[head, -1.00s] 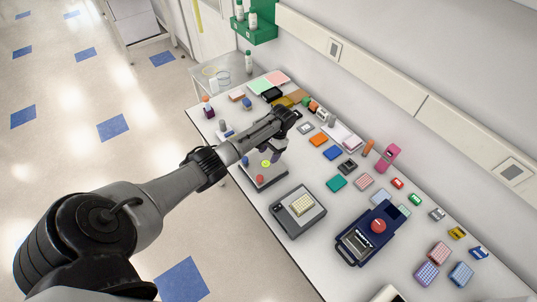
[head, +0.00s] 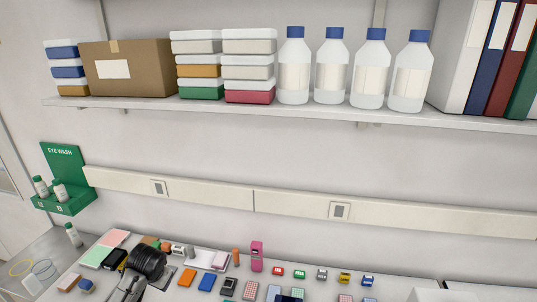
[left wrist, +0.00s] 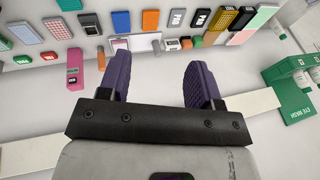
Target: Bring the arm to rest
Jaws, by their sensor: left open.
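My left arm (head: 147,266) shows only in part at the bottom left of the head view, over the back of the bench; its fingers cannot be made out there. In the left wrist view my left gripper (left wrist: 160,82) is open, with its two purple fingers wide apart and nothing between them. A pink device (left wrist: 75,68) stands to the left of the fingers and apart from them; it also shows in the head view (head: 257,256). My right gripper is in neither view.
The bench (head: 222,273) holds several small coloured items, such as a blue block (head: 207,283). A green eye wash station (head: 62,178) is on the wall at left. Above, a shelf (head: 300,116) carries bottles, boxes and binders. The wall between shelf and rail is bare.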

